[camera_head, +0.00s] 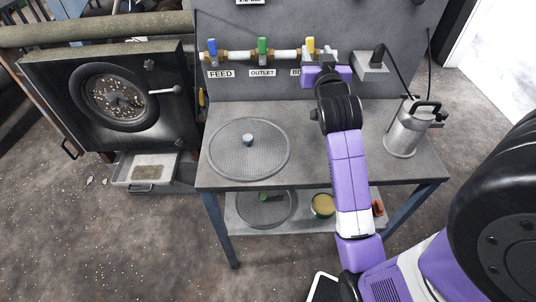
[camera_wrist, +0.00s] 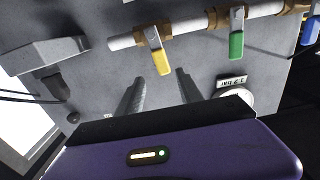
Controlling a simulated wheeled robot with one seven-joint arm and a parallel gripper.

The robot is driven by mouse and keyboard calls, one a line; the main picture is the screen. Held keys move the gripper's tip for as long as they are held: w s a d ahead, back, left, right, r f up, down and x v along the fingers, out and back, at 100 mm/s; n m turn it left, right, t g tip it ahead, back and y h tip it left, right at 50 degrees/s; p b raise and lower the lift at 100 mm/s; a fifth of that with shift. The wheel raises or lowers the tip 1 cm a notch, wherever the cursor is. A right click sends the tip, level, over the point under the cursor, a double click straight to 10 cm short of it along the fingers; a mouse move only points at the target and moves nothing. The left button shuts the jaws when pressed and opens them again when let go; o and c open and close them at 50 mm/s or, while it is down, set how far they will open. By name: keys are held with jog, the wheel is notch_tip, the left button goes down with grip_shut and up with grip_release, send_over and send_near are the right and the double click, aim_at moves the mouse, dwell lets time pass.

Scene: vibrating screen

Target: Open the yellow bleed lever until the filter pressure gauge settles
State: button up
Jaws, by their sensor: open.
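The yellow bleed lever (camera_head: 310,44) stands upright at the right end of the white valve pipe in the head view, crosswise to the pipe. In the wrist view, which is upside down, the yellow lever (camera_wrist: 160,57) shows just beyond my fingertips. My gripper (camera_wrist: 159,80) is open and empty there, its fingers lined up either side of the lever but apart from it. My gripper's body (camera_head: 326,75) hides part of the bleed label in the head view. The gauge (camera_wrist: 238,94) is partly hidden in the wrist view; its tag reads 1.2 bar.
The green lever (camera_head: 262,46) and blue lever (camera_head: 212,48) stand on the same pipe, over the OUTLET and FEED labels. A grey box (camera_head: 372,65) with a cable is right of my gripper. A round mesh screen (camera_head: 240,160) and a metal canister (camera_head: 405,132) stand on the bench.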

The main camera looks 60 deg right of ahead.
jog(key=a+f+n+t+y, duration=0.2)
jog(key=a+f, duration=0.3)
jog(key=a, duration=0.3)
jog(key=w+a+f+n+t+y+b, duration=0.1)
jog(key=a+f+n+t+y, duration=0.1)
jog(key=a, duration=0.6)
jog(key=w+a+f+n+t+y, duration=0.1)
jog(key=a+f+n+t+y, duration=0.1)
jog(key=a+f, duration=0.5)
jog(key=shift+w+a+f+n+y+b, duration=0.3)
jog(key=shift+a+n+y, duration=0.5)
jog(key=shift+n, duration=0.4)
